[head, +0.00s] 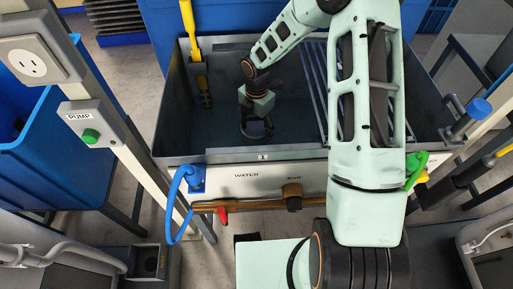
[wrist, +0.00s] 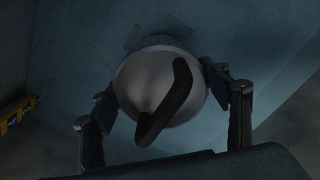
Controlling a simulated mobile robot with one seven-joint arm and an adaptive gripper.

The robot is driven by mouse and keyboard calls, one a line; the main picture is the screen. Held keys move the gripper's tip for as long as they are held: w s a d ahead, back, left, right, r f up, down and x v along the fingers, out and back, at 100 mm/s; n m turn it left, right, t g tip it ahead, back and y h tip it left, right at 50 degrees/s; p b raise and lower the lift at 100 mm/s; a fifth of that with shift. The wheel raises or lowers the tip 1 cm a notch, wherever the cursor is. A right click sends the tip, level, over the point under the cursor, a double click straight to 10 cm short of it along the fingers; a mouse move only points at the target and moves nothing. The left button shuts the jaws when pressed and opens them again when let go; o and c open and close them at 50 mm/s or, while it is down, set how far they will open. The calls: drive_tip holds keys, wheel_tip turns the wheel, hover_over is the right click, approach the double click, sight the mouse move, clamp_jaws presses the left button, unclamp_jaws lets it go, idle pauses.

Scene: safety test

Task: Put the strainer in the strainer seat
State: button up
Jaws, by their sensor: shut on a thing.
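The strainer (wrist: 150,85) is a round grey metal piece with a dark curved handle, seen close up in the wrist view. My gripper (wrist: 160,82) has one finger on each side of it and is shut on it. In the head view my gripper (head: 257,128) reaches down inside the grey basin (head: 215,150), near the basin floor left of centre. The strainer is too small and dark to make out there. A faint round outline shows just beyond the strainer in the wrist view; I cannot tell whether it is the strainer seat.
A rack of metal bars (head: 314,85) lies at the basin's right, partly behind my arm. The front panel (head: 250,178) carries a blue hose (head: 172,195). A pump box with a green button (head: 90,136) stands at left.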

wheel_tip(320, 180, down, 8)
drive_tip(key=shift+f+b, duration=0.2)
drive_tip(key=shift+b, duration=0.75)
drive_tip(key=shift+f, duration=0.15)
drive_tip(key=o, duration=1.3)
wheel_tip(320, 180, up, 12)
drive_tip(key=p, duration=0.3)
drive_tip(key=shift+d+r, duration=0.1)
drive_tip(key=shift+r, duration=0.1)
